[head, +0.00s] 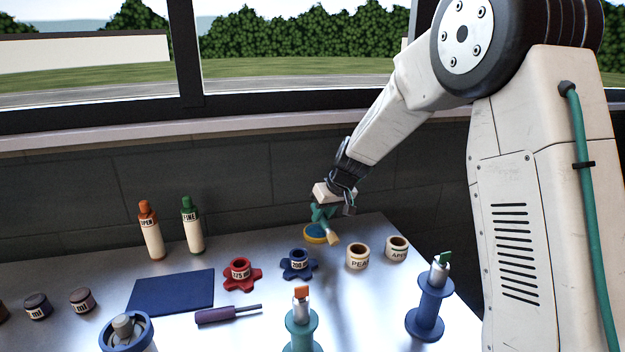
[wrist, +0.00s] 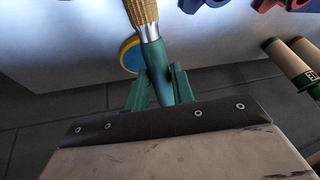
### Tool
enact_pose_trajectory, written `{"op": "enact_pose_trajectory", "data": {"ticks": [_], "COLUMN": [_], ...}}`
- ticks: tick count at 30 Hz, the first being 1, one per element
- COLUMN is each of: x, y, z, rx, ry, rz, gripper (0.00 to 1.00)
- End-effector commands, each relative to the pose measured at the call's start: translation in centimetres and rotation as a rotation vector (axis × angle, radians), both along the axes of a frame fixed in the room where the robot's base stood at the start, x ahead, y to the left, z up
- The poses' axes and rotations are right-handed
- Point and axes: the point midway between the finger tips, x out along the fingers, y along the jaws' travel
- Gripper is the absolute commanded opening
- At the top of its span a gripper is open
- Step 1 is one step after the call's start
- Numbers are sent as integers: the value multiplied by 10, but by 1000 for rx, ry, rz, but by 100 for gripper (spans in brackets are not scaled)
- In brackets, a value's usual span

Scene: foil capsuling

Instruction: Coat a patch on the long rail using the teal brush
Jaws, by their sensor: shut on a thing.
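My gripper (head: 324,212) is shut on the teal brush and holds it over the far part of the table. In the wrist view my gripper's green fingers (wrist: 160,92) close around the brush's teal handle (wrist: 159,70), with a silver ferrule and tan bristles beyond it. In the head view the tan bristles (head: 333,238) point down and toward the camera. They overlap the right edge of a round yellow dish (head: 308,239) with a blue inside; I cannot tell whether they touch it. I cannot make out a long rail in either view.
Cream pots (head: 358,262) stand right of the dish. Blue (head: 298,270) and red (head: 238,284) star-shaped holders stand left and nearer. Two bottles (head: 152,238) stand at the back left. A navy mat (head: 172,292), a purple-handled tool (head: 215,315) and spools (head: 428,312) lie nearer.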

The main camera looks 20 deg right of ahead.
Motion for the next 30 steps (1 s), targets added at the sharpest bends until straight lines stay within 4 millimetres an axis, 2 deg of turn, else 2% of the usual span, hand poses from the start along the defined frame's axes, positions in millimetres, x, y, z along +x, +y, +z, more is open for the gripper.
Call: {"op": "enact_pose_trajectory", "data": {"ticks": [8, 13, 18, 21, 25, 30], "x": [28, 61, 87, 94, 97, 96], "y": [8, 10, 6, 3, 3, 3], "z": [12, 31, 52, 59, 56, 40], "rx": [154, 332, 461, 496, 510, 510], "ry": [-160, -287, -367, -387, -396, -392], "rz": [260, 467, 559, 571, 576, 575], "gripper": [2, 2, 2, 2, 2, 2]}}
